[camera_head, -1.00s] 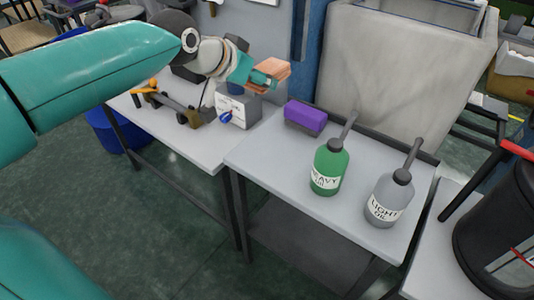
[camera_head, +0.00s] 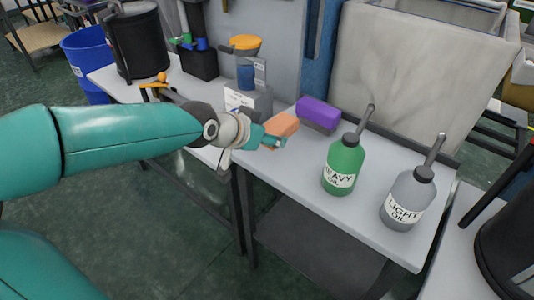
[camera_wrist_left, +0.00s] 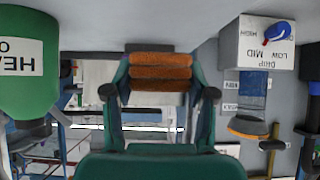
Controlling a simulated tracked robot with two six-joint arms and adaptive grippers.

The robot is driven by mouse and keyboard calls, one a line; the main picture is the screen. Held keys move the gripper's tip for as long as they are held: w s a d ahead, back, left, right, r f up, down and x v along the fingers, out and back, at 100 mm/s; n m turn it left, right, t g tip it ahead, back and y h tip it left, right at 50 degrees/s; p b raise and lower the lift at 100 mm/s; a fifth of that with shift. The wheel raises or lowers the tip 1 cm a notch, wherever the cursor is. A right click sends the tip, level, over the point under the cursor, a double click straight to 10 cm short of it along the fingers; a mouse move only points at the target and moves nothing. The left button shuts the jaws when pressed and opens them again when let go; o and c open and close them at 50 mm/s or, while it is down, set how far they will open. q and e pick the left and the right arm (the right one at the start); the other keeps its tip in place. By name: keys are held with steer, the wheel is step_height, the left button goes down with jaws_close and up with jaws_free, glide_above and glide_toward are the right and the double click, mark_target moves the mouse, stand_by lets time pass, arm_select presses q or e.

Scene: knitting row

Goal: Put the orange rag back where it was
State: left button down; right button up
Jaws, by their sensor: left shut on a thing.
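The orange rag (camera_head: 281,125) is a folded block held in my left gripper (camera_head: 272,139), over the left end of the right-hand grey table (camera_head: 290,178). In the left wrist view, the rag (camera_wrist_left: 160,66) sits between the two green fingers, which are shut on it. That view is upside down, with the tabletop along its upper edge. I cannot tell whether the rag touches the table. A purple rag (camera_head: 319,111) lies just right of and behind it, on a dark base. My right gripper is not in view.
A green heavy oil bottle (camera_head: 342,166) and a grey light oil bottle (camera_head: 408,199) stand to the right. A large grey bin (camera_head: 420,75) stands behind. The table's front is clear.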

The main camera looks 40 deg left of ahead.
arm_select(q)
step_height(320, 180, down, 5)
steer(key=shift+f+b, duration=0.1)
steer(key=shift+b, duration=0.95)
steer(key=shift+c, duration=1.8)
jaws_free()
steer(key=p+v, duration=0.1)
steer(key=v, duration=1.1)
